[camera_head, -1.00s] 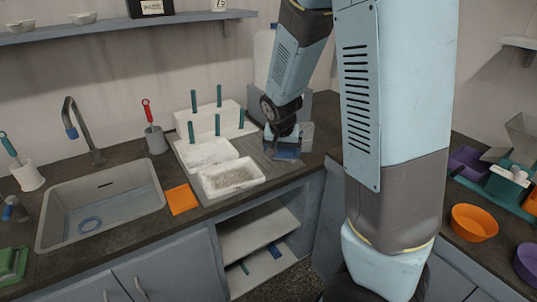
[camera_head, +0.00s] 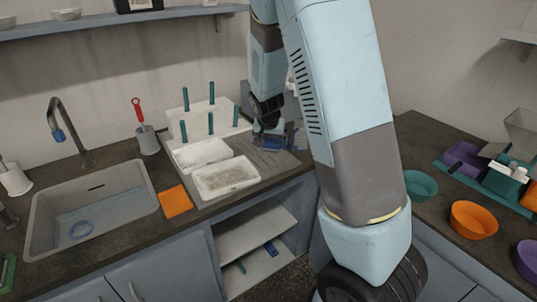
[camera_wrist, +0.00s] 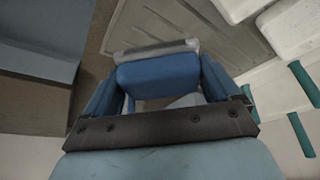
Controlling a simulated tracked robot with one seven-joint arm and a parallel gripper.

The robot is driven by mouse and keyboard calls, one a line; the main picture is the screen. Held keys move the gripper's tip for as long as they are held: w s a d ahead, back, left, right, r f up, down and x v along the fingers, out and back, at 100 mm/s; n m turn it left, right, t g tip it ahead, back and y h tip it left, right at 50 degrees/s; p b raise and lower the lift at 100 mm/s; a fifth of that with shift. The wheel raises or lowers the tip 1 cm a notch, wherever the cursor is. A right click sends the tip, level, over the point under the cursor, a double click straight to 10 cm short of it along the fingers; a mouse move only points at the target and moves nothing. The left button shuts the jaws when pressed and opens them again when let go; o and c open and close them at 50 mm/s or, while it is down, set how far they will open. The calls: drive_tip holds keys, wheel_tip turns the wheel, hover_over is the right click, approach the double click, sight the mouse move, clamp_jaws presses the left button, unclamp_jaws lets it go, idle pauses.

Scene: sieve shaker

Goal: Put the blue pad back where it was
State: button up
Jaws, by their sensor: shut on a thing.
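The blue pad (camera_wrist: 158,76) is a blue block with a light grey strip along its far edge. In the wrist view it sits between the two blue fingers of my gripper (camera_wrist: 160,82), which is shut on it. In the head view my gripper (camera_head: 270,142) is low over the grey ribbed drainboard (camera_head: 266,160), right of the white trays. The pad shows there only as a small blue patch. I cannot tell whether it touches the board.
Two white trays (camera_head: 202,153) (camera_head: 225,177) and a white rack with teal pegs (camera_head: 212,125) stand left of my gripper. An orange cloth (camera_head: 175,200) and the sink (camera_head: 92,210) lie further left. Bowls (camera_head: 420,186) (camera_head: 474,220) stand on the right counter.

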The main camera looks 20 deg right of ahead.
hover_over(269, 159)
drive_tip(key=s, duration=0.1)
drive_tip(key=f, duration=0.4)
drive_tip(key=shift+a+f, duration=0.3)
drive_tip(key=shift+f, duration=0.1)
wheel_tip(269, 159, down, 3)
drive_tip(key=shift+w+f, duration=0.1)
drive_tip(key=shift+f, duration=0.05)
drive_tip(key=shift+f, duration=0.2)
